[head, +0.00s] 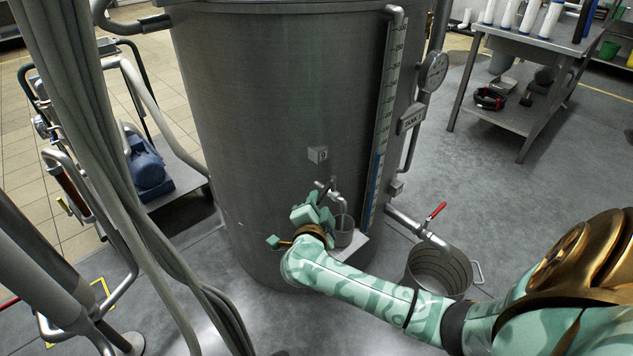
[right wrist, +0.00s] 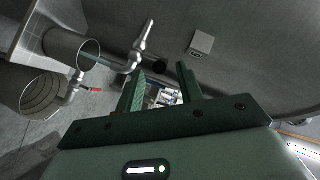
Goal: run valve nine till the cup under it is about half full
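The valve (head: 335,194) is a bent metal spout on the big grey tank, under a small plate marked 9 (head: 318,154). The spout also shows in the right wrist view (right wrist: 138,52). A grey metal cup (head: 343,232) stands under its mouth on a small pale shelf; it also shows in the right wrist view (right wrist: 72,50). My right gripper (head: 318,202) is at the valve, left of the cup. In the right wrist view its fingers (right wrist: 162,84) stand apart, with a dark round handle end (right wrist: 163,62) near their tips. My left gripper is not in view.
A sight gauge (head: 378,150) with a blue column runs down the tank (head: 270,110). Right of it, a red-handled outlet (head: 436,212) hangs over a metal bucket (head: 440,268). A blue pump (head: 146,165) is at the left, a metal bench (head: 530,45) at the back right.

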